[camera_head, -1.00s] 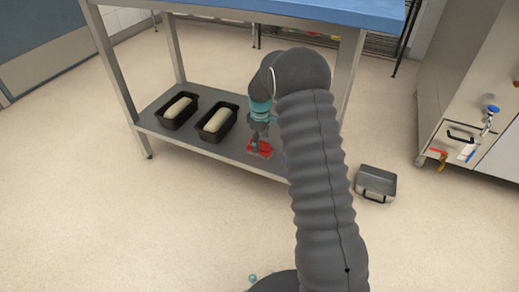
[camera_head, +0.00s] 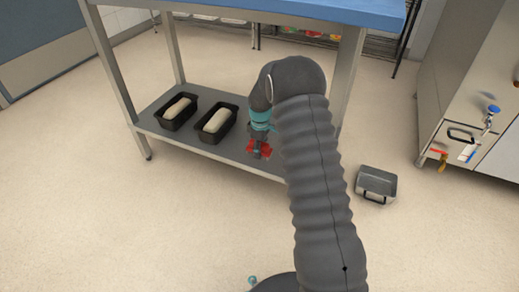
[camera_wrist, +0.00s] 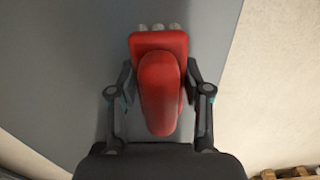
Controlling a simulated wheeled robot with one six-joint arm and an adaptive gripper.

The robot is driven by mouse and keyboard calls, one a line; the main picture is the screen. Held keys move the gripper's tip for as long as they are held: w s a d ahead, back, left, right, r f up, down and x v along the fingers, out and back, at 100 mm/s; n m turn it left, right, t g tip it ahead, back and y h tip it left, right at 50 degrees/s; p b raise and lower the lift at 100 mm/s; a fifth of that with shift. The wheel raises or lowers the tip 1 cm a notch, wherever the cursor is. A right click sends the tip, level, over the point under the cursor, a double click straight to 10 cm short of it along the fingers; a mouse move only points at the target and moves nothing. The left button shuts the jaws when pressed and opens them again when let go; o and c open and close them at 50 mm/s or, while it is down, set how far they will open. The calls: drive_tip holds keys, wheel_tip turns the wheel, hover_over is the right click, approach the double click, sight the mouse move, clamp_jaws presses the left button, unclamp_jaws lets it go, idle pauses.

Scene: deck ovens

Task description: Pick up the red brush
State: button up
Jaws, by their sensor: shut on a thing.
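The red brush (camera_wrist: 160,85) shows in the wrist view with a broad red head, a rounded red handle and pale bristle tufts at the far end. My gripper (camera_wrist: 160,88) is shut on it, with one finger against each side. In the head view the brush (camera_head: 266,150) is a small red shape around my gripper (camera_head: 258,150), over the right part of the lower shelf (camera_head: 180,137). My gripper and arm partly hide it there. I cannot tell whether the brush touches the shelf.
Two black loaf tins with pale dough, one left (camera_head: 165,122) and one nearer (camera_head: 205,136), stand on the shelf left of my gripper. The blue tabletop (camera_head: 340,12) is above. A grey metal box (camera_head: 376,184) stands on the floor to the right. The front floor is open.

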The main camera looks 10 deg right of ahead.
wheel_tip(320, 180, up, 10)
drive_tip(key=shift+p, duration=0.75)
